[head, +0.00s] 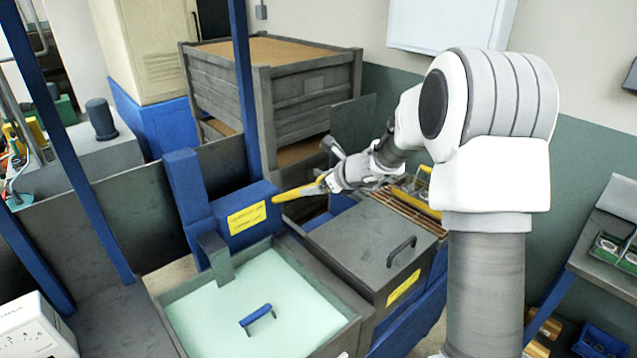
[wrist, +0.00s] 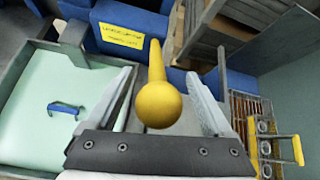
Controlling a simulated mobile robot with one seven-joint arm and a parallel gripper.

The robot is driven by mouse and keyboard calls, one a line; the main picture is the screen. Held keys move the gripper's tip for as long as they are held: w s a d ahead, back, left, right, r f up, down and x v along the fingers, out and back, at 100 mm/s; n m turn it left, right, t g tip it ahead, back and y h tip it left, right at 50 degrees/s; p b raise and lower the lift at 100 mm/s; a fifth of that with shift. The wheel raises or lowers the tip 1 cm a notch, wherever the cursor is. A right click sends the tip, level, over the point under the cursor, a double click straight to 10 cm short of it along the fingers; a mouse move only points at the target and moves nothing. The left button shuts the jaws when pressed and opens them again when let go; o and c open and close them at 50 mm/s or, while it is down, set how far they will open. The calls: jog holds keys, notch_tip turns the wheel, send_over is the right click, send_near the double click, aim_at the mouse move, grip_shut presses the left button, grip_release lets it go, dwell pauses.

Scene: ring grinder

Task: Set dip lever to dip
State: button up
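The dip lever (head: 296,192) is a yellow bar that sticks out from a blue housing (head: 248,198) with a yellow label (head: 246,218). In the wrist view the lever (wrist: 157,103) points towards the camera, its round yellow knob between my fingers. My gripper (head: 328,184) is at the lever's free end. In the wrist view my gripper (wrist: 158,88) is open, with a visible gap between the knob and each finger. Whether the lever touches a finger further in cannot be told. The label's writing is too small to read surely.
A tank with pale green liquid (head: 220,310) and a blue handle (head: 257,315) lies front left. A grey lidded box (head: 365,240) stands beside it. A rack with a yellow-handled carrier (wrist: 287,150) is on the right. A large wooden crate (head: 310,95) stands behind.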

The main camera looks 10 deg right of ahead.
jog(key=v, duration=1.7)
jog(key=shift+s, duration=0.25)
jog(key=shift+r, duration=0.1)
jog(key=s+a+n+g+h+b, duration=0.1)
jog(key=s+a+n+g, duration=0.15)
jog(key=s+n, duration=0.7)
jog(key=s+a+n+g+h, duration=0.1)
jog(key=s+a+n, duration=0.3)
jog(key=s+n, duration=0.55)
jog(key=s+d+n+h, duration=0.3)
jog(key=s+d+n, duration=0.1)
jog(key=s+n, duration=0.4)
jog(key=shift+s+f+h, duration=0.25)
jog(key=shift+s+h, duration=0.05)
jog(key=shift+s, duration=0.15)
jog(key=shift+o, duration=0.2)
